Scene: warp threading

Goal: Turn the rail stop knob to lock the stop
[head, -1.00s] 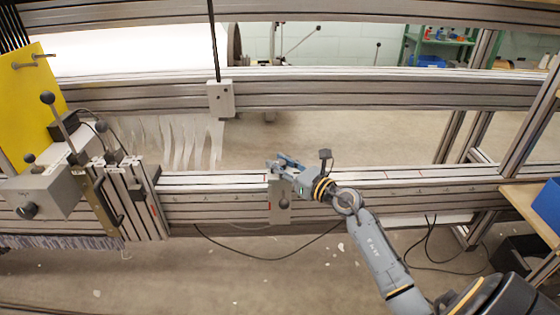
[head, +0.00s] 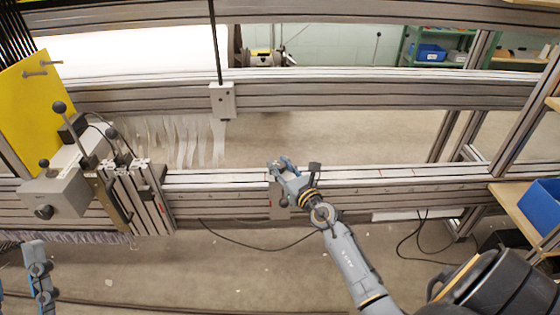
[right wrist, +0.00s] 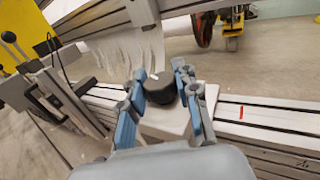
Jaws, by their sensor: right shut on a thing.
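The rail stop is a pale grey block (head: 279,205) on the front of the lower rail (head: 400,178), near the middle of the head view. Its black round knob (right wrist: 160,88), with a white mark, shows in the right wrist view on the stop's pale top plate (right wrist: 172,118). My right gripper (head: 279,164) is over the stop; in the right wrist view its blue-grey fingers (right wrist: 158,92) are shut on the knob, one on each side. In the head view the knob is hidden by the gripper. My left gripper (head: 38,262) shows partly at the lower left, away from the stop.
A carriage with a grey box (head: 60,190) and levers sits on the rail to the left, beside a yellow plate (head: 35,105). An upper rail (head: 400,93) carries another grey block (head: 222,101). Red marks show on the lower rail right of the stop. A blue bin (head: 542,207) stands far right.

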